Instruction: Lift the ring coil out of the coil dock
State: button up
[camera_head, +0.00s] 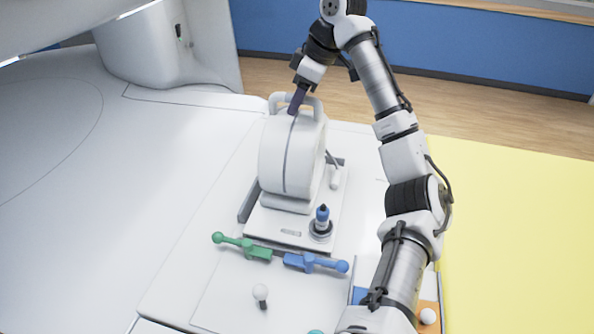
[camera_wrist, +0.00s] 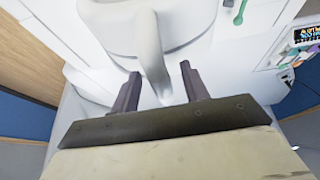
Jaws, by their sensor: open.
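The ring coil (camera_head: 280,158) is a thick white ring with a grey seam and a handle (camera_head: 312,101) on top. It stands upright in the coil dock (camera_head: 264,229), a white base plate with a grey rail at its left side. My gripper (camera_head: 297,102) reaches the handle from above and behind. In the wrist view the gripper (camera_wrist: 160,88) is open, with the coil's handle (camera_wrist: 152,50) running between its two dark fingers. Contact with either finger cannot be told. The ring coil (camera_wrist: 105,25) also fills the upper middle there.
A blue-topped knob (camera_head: 322,215) stands at the dock's front right. A green lever (camera_head: 243,245), a blue lever (camera_head: 314,263) and a white ball-topped peg (camera_head: 260,293) are in front. The white magnet table (camera_head: 130,200) is clear to the left; a yellow surface (camera_head: 520,230) lies right.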

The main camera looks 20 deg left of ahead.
jog(key=shift+f, duration=0.15)
grip_shut()
dwell(1.3)
jog(key=shift+a, duration=0.1)
